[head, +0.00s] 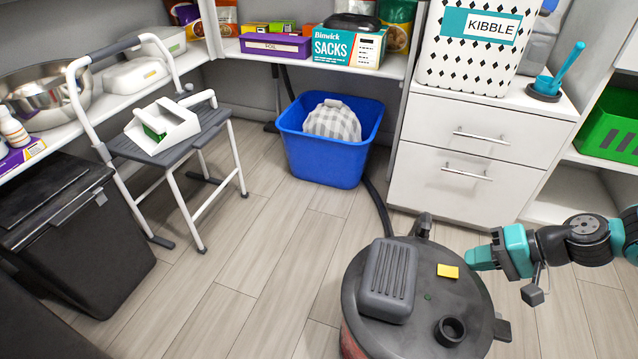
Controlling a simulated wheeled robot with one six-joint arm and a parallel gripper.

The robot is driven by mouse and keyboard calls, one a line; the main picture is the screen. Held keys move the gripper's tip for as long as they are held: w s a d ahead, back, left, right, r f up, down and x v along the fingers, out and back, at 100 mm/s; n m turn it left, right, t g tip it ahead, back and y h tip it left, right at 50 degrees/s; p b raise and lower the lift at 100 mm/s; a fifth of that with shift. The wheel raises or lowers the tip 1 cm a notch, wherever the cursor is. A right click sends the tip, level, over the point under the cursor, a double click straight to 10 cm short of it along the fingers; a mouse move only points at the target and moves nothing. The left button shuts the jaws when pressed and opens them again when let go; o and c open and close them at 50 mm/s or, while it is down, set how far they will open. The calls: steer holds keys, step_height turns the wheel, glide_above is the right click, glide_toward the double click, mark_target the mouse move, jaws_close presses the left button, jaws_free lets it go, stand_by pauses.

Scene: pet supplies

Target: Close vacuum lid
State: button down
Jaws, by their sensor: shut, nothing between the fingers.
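The vacuum (350,345) stands on the floor at the bottom centre, with a bit of its reddish drum showing below the rim. Its round dark grey lid (410,330) lies over the drum and carries a ribbed grey block, a yellow label and a round port. I cannot tell whether the lid sits fully down. A dark latch or clip (422,226) shows at the far rim, and another (502,330) at the right rim. My teal gripper (472,259) comes in from the right, shut and empty, beside the lid's right rim. I cannot tell whether it touches.
A dark hose runs from behind the vacuum past a blue bin (330,145) holding a checked cloth bag. White drawers (480,150) stand behind my gripper. Floor left of the vacuum is clear.

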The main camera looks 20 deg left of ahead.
mark_target(464, 294)
steer(key=d+f+y+b, duration=0.1)
steer(key=f, duration=0.2)
steer(key=d+f+y+b, duration=0.1)
steer(key=f+b, duration=0.1)
steer(key=f, duration=0.1)
steer(key=d+f+y+b, duration=0.1)
steer(key=f+b, duration=0.1)
steer(key=f, duration=0.2)
steer(key=shift+d, duration=0.35)
steer(key=shift+d+f+b, duration=0.2)
steer(key=shift+f+b, duration=0.2)
steer(key=shift+f, duration=0.55)
steer(key=shift+f, duration=0.1)
